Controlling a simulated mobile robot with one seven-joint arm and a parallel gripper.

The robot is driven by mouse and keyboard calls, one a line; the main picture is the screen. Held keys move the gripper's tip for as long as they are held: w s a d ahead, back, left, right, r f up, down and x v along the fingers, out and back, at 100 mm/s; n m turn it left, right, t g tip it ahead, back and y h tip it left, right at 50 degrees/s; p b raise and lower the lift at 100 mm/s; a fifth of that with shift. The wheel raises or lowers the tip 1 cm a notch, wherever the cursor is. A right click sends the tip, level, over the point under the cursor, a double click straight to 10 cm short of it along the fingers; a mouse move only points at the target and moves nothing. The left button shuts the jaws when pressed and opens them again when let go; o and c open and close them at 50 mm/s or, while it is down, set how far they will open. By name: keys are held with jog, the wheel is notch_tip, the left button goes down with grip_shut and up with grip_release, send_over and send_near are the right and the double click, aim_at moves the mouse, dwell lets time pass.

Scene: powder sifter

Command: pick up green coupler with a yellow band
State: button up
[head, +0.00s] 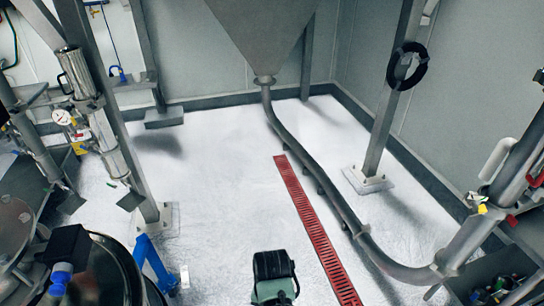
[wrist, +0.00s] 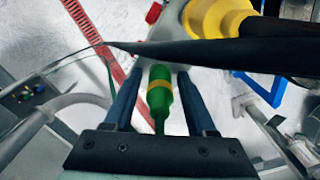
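The green coupler with a yellow band (wrist: 160,92) shows in the wrist view, between the two dark blue fingers of my gripper (wrist: 160,74). The yellow band runs around its middle, and a thinner green end points back toward the gripper's dark body. My gripper is open, with a narrow gap visible on each side of the coupler. I cannot tell what the coupler rests on or how deep it sits between the fingers. I cannot make out the coupler in the head view.
In the wrist view a yellow round part (wrist: 215,18) and a dark bar (wrist: 220,55) lie just beyond the fingertips. In the head view a red floor grate (head: 315,225) and a curved pipe (head: 340,205) cross the white floor.

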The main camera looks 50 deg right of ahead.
grip_shut()
jog(key=shift+r, duration=0.1)
